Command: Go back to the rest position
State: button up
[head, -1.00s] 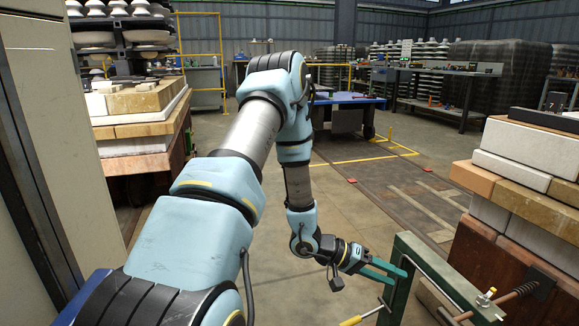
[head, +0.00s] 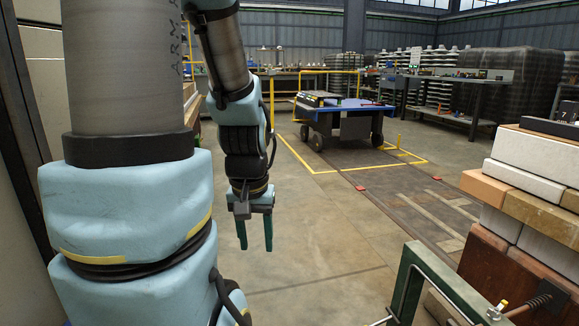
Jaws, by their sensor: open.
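My gripper (head: 256,234) hangs left of the middle in the head view, its two green fingers pointing down and spread apart. It is open, with nothing between the fingers. It is over the open floor, apart from the objects around it. My arm fills the left side of the view and hides much of what lies behind it.
A green metal frame (head: 408,280) stands at the lower right, in front of stacked bricks and blocks (head: 532,185). A blue-topped cart (head: 352,115) stands inside yellow floor lines further back. The floor (head: 320,225) between is clear. A pale panel edge is at far left.

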notch_tip(320, 180, up, 37)
jog(key=p, duration=3.5)
jog(key=shift+w+p, duration=0.25)
jog(key=shift+p, duration=0.15)
